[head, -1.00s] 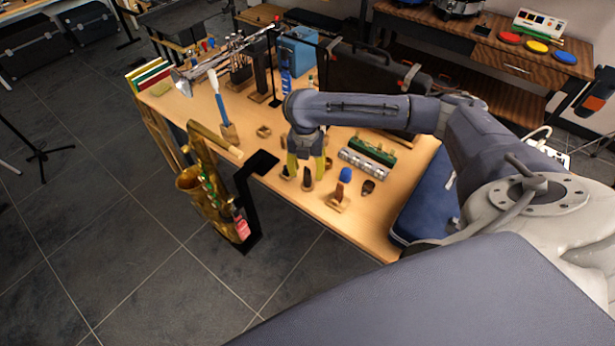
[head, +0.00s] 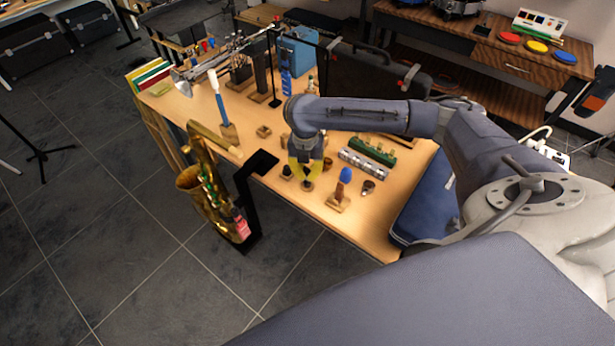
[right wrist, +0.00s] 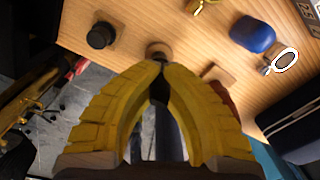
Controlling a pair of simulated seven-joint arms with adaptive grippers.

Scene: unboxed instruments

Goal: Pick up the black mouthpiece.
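The black mouthpiece (right wrist: 158,90) shows as a dark shape between the yellow fingers in the right wrist view. My right gripper (head: 307,182) points down at the front of the wooden table. In the right wrist view its fingertips (right wrist: 163,65) come together on the mouthpiece, just in front of a small round wooden stand (right wrist: 157,48). The fingers hide most of the mouthpiece, and I cannot tell whether it still touches the stand. My left gripper is not in view.
A small black piece (head: 286,172) stands close left of the gripper. A blue-topped piece on a wooden block (head: 344,176) and a silver cylinder (head: 362,163) are to the right. A brass saxophone (head: 207,190) stands in front of the table (head: 365,232).

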